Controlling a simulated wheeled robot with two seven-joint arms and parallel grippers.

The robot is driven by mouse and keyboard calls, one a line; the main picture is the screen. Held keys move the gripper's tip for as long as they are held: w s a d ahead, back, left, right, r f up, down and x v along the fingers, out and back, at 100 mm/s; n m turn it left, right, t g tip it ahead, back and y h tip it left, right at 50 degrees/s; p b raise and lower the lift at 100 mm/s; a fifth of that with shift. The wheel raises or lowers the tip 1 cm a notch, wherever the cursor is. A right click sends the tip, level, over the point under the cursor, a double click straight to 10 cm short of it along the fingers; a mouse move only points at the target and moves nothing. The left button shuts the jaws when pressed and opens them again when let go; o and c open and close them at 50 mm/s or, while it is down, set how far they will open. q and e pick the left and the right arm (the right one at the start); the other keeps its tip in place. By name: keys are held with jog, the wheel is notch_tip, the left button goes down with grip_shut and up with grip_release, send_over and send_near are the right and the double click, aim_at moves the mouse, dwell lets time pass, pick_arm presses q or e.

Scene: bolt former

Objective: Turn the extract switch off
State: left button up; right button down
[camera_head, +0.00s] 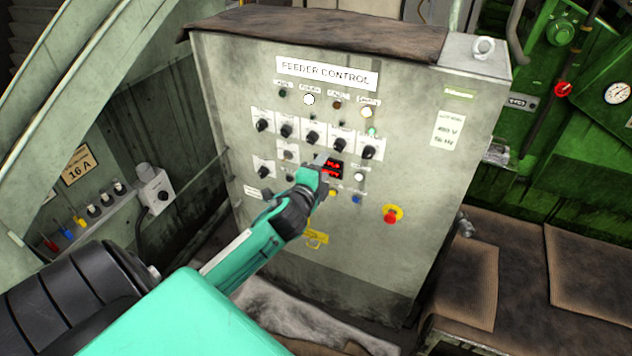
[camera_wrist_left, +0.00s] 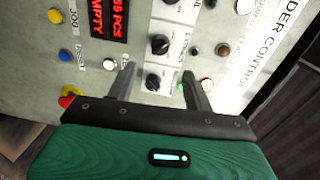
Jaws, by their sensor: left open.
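The feeder control panel (camera_head: 375,255) is a grey cabinet with a row of black rotary switches on white plates. The row's rightmost switch (camera_head: 369,152) sits below a lit green lamp (camera_head: 372,131). In the left wrist view, this switch (camera_wrist_left: 153,82) appears between the fingers, with another switch (camera_wrist_left: 160,44) beyond it. My left gripper (camera_head: 323,163) is open and empty in front of the panel; its two fingers also show in the wrist view (camera_wrist_left: 158,72). Contact with the panel is not visible.
A red display (camera_head: 332,168) is partly behind my left gripper. A red emergency button on yellow (camera_head: 391,214) is at the lower right. A small switch box (camera_head: 155,190) stands left of the cabinet. Green machinery (camera_head: 560,130) is at the right.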

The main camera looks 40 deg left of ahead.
pick_arm(q)
jog(key=shift+b+v, duration=0.4)
jog(key=shift+v, duration=1.55)
